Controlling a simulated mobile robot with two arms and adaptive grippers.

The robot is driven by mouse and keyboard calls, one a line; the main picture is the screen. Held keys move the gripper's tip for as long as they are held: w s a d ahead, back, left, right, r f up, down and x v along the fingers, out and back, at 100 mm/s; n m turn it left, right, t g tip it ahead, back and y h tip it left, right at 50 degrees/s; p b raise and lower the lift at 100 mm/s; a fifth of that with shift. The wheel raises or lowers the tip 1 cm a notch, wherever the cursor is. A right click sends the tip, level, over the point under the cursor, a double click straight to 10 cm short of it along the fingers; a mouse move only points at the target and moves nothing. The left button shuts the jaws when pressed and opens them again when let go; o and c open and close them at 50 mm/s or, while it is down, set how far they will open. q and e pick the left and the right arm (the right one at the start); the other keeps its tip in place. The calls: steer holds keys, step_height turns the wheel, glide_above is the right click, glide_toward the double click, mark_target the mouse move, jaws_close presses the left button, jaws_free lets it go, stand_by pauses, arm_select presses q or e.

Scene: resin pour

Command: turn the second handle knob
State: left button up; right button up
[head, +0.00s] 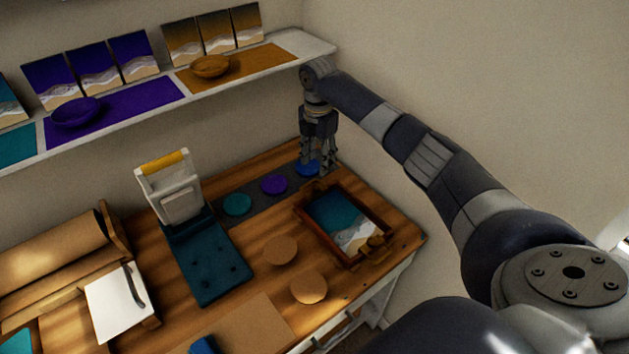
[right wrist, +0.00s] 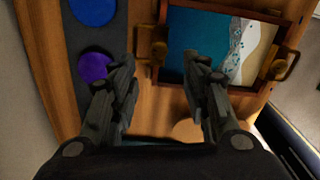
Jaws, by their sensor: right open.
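A wooden-framed tray (head: 343,222) with a teal-and-sand seascape lies on the bench at right in the head view. It has a handle at each end. The front handle's knob (head: 376,241) is in clear view; in the right wrist view it is the right knob (right wrist: 277,68). The other handle's knob (right wrist: 158,50) appears between my fingertips in the right wrist view. My right gripper (head: 318,168) points down, open and empty, by the tray's back end. I cannot tell its exact height over the knob. My left gripper is not in view.
A dark strip (head: 255,205) holds teal, purple (head: 274,184) and blue discs (head: 307,168), the blue one close to my right gripper. A white stand with yellow handle (head: 170,190) is left. A shelf (head: 150,107) runs above.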

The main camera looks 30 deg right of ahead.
glide_above(317, 186)
step_height(317, 186, down, 5)
steer(key=shift+s+f+p, duration=0.1)
steer(key=shift+f+p, duration=0.05)
steer(key=shift+p, duration=0.3)
step_height(317, 186, down, 4)
steer(key=shift+r, duration=0.1)
steer(key=shift+c, duration=0.9)
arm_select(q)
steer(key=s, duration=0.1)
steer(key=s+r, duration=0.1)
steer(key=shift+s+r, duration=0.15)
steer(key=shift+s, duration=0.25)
arm_select(e)
jaws_close()
